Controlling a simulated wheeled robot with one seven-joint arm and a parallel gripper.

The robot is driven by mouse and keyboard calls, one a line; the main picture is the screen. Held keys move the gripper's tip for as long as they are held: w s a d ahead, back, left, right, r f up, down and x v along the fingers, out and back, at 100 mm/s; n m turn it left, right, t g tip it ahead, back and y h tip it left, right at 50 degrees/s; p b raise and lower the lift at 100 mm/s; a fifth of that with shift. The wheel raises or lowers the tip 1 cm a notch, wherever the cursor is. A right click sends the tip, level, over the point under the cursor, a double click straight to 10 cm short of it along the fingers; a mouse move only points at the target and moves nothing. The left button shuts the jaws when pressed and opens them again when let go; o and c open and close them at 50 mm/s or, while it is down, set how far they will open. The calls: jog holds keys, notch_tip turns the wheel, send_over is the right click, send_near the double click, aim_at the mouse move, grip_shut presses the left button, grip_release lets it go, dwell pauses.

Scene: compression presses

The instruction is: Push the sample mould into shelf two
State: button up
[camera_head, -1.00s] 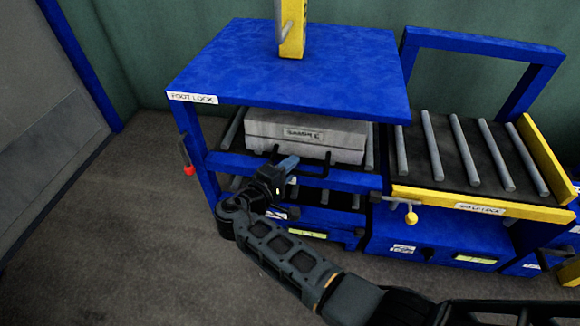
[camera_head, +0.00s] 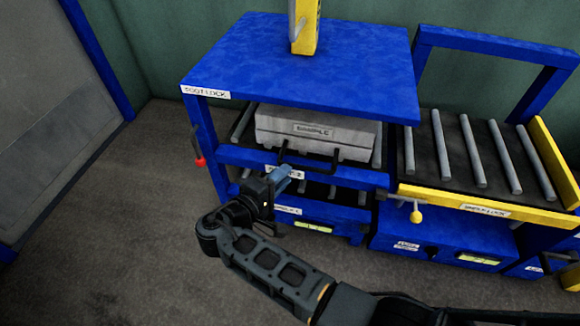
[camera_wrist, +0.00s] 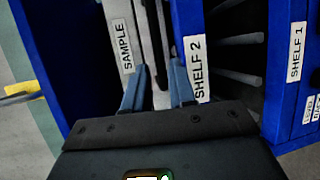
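The sample mould (camera_head: 315,131) is a grey block with a SAMPLE label and a dark front handle (camera_head: 310,164). It sits on the upper shelf, shelf two, under the blue top. It looks mostly inside, with the handle sticking out over the blue front rail (camera_head: 350,177). My gripper (camera_head: 285,172) is just in front of the rail, by the handle's left end. In the wrist view its blue fingers (camera_wrist: 158,88) are apart, with the mould (camera_wrist: 122,45) and the SHELF 2 label (camera_wrist: 197,68) beyond. I cannot tell whether the fingers touch the handle.
Shelf one (camera_wrist: 297,52) lies below. A roller table (camera_head: 480,160) with a yellow front edge and yellow-knobbed lock stands to the right. A red-tipped foot lock lever (camera_head: 199,161) is on the frame's left. The floor (camera_head: 130,220) at left is clear.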

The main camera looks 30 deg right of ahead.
aim_at(308, 170)
jog(key=shift+s+a, duration=0.15)
jog(key=shift+a, duration=0.2)
jog(key=t+p, duration=0.1)
jog(key=d+n+t+y+p, duration=0.1)
jog(key=shift+s+d+r+p, duration=0.15)
jog(key=shift+d+r+p, duration=0.1)
jog(key=shift+d+p, duration=0.1)
jog(key=s+d+n+t+y+p, duration=0.1)
jog(key=n+t+y+p, duration=0.1)
jog(key=s+d+n+t+y+p, duration=0.1)
jog(key=s+n+t+y+p, duration=0.1)
jog(key=y, duration=0.1)
jog(key=s+d+n+t+y+p, duration=0.1)
jog(key=d+t+y+p, duration=0.1)
jog(key=p, duration=0.1)
jog(key=shift+s+n, duration=0.25)
jog(key=shift+n, duration=0.15)
jog(key=shift+s+d+f+y, duration=0.1)
jog(key=shift+s+d+y, duration=0.1)
jog(key=shift+y, duration=0.2)
jog(key=b+x, duration=0.2)
jog(key=x, duration=0.5)
jog(key=shift+w, duration=0.4)
